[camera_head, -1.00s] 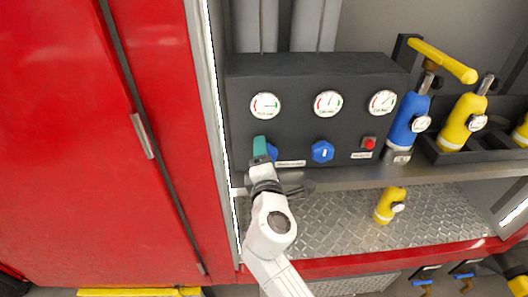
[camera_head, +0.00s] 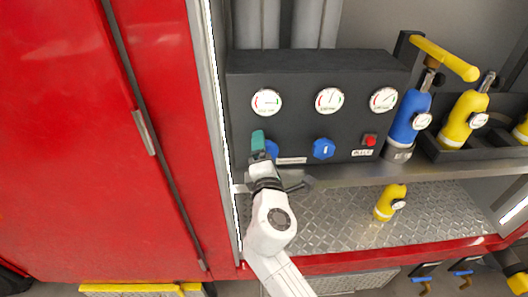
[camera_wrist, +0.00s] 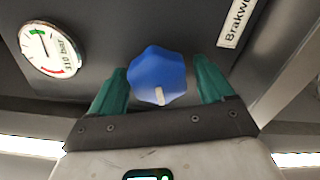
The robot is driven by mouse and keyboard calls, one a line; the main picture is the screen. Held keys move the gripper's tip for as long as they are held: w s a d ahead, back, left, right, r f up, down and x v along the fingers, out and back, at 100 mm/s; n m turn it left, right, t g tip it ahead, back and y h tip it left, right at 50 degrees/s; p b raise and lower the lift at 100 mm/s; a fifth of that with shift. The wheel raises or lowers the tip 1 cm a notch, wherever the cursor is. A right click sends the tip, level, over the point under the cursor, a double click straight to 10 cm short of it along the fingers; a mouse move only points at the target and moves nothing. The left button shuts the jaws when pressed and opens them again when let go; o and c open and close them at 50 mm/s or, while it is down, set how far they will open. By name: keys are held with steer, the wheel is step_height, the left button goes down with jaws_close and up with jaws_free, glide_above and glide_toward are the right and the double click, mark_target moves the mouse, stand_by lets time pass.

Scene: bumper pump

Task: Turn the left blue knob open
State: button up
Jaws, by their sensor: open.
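The left blue knob (camera_wrist: 158,76) sits on the dark control panel and fills the middle of the wrist view. Its white mark points toward my gripper's base in that view. In the head view the knob (camera_head: 272,149) is partly hidden by my gripper (camera_head: 262,146). In the wrist view my gripper (camera_wrist: 160,88) is open, with one green finger on each side of the knob. Gaps show between the fingers and the knob; I cannot tell whether either touches it.
The panel (camera_head: 295,116) carries gauges, a right blue knob (camera_head: 323,149) and a red button (camera_head: 369,141). Blue (camera_head: 408,120) and yellow nozzles (camera_head: 464,120) stand to the right. A red cabinet door (camera_head: 80,130) is at left. A metal ledge (camera_head: 350,175) runs below the panel.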

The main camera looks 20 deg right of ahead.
steer(key=b+v, duration=0.1)
steer(key=v, duration=0.9)
steer(key=shift+s+b, duration=0.3)
steer(key=shift+s, duration=0.1)
steer(key=shift+a, duration=0.15)
steer(key=s+d+f+m+g, duration=0.9)
steer(key=s+d+f+m, duration=0.3)
steer(key=d+f, duration=0.25)
steer(key=s+a+f+m+g+y, duration=0.1)
steer(key=s+f+m+g+y, duration=0.1)
steer(key=s, duration=0.6)
steer(key=s+a+f+m+g+y, duration=0.2)
steer(key=s+f+m+g+y, duration=0.1)
steer(key=s, duration=0.5)
step_height(320, 180, down, 3)
steer(key=shift+s+f+m+g, duration=0.2)
steer(key=shift+s+m+g, duration=0.2)
steer(key=shift+m+g, duration=0.55)
